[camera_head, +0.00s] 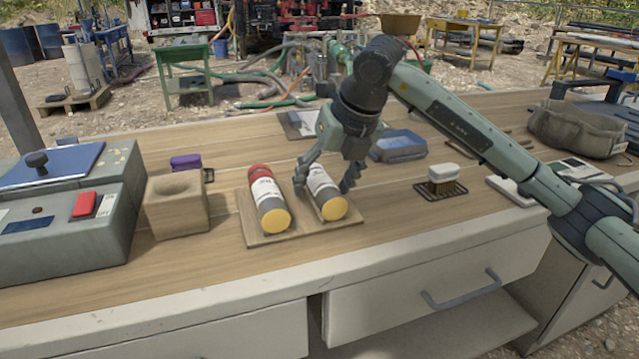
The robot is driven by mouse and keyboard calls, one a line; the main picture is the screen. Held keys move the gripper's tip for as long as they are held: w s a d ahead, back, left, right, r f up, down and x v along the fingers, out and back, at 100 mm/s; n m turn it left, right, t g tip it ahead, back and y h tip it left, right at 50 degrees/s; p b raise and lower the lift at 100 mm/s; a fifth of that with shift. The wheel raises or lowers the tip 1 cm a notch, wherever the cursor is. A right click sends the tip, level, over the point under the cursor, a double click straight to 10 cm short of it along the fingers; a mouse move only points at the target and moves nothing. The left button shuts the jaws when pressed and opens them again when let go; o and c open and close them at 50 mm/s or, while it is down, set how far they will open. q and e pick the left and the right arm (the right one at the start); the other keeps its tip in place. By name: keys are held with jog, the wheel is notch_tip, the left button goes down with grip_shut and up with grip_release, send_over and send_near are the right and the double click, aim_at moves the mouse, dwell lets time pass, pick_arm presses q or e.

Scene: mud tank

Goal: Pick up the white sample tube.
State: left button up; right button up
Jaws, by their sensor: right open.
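The white sample tube (326,193) lies on a wooden board (306,229) on the bench, its yellow end cap facing me. A similar tube with a red far end (268,197) lies to its left on the same board. My right gripper (325,187) is open above the white tube. One finger is at the tube's left side and the other at its right. I cannot tell whether the fingers touch it. The gripper hides the tube's far end. My left gripper is not in view.
A wooden block with a hollow (176,208) and a grey machine with a red switch (70,215) stand to the left. A blue-grey case (399,146) lies behind the gripper.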

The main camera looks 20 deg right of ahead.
jog(key=c, duration=1.4)
jog(key=shift+r, duration=0.1)
grip_shut()
